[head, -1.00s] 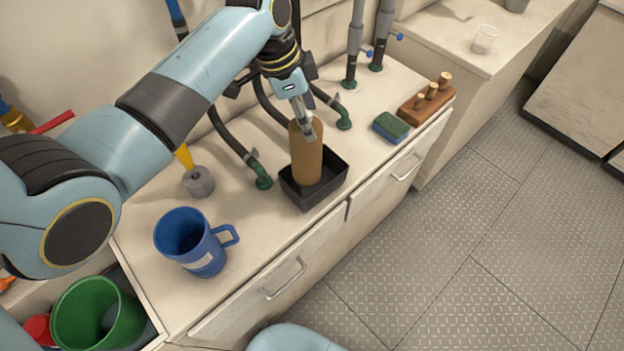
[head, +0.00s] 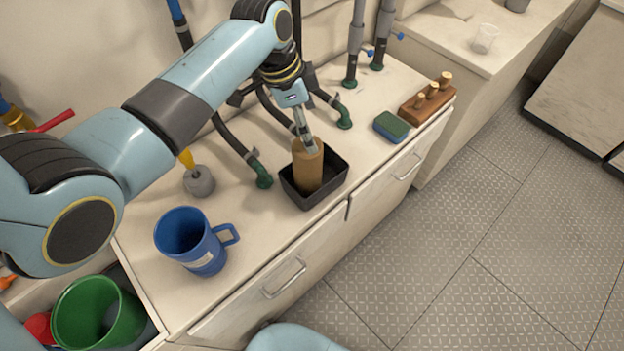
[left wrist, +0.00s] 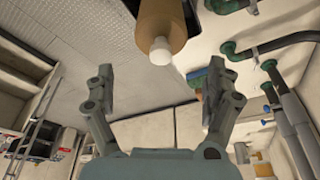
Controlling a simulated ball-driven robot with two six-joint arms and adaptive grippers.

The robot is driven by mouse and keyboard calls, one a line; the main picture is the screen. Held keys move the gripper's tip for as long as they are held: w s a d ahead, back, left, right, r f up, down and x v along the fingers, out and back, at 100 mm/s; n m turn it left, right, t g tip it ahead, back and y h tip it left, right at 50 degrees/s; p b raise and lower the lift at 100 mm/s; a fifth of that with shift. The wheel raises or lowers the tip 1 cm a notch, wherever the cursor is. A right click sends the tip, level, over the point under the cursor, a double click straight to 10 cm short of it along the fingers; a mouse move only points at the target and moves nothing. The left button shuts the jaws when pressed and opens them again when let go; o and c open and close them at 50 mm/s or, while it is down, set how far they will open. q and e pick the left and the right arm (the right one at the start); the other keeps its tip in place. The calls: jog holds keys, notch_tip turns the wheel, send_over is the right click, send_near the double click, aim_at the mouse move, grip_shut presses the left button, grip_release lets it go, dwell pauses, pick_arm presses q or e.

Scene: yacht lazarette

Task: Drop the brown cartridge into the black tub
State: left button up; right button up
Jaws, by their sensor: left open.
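The brown cartridge (head: 308,172) stands roughly upright inside the black tub (head: 331,187) on the counter. Its lower end is hidden behind the tub's near wall. My left gripper (head: 308,143) is just above and behind the cartridge's top, with its fingers open. In the left wrist view the cartridge (left wrist: 163,22) shows at the top with a pale nozzle, beyond the spread fingers of my left gripper (left wrist: 157,85), which hold nothing. My right gripper is not in view.
A blue mug (head: 202,249) stands to the left on the counter. A green and blue sponge (head: 391,127) and a wooden block with pegs (head: 427,104) lie to the right. Black hoses with green fittings (head: 263,177) run behind the tub. A green bucket (head: 93,314) is at lower left.

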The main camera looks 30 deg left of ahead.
pick_arm(q)
jog(key=v, duration=1.2)
jog(key=shift+w+d, duration=0.1)
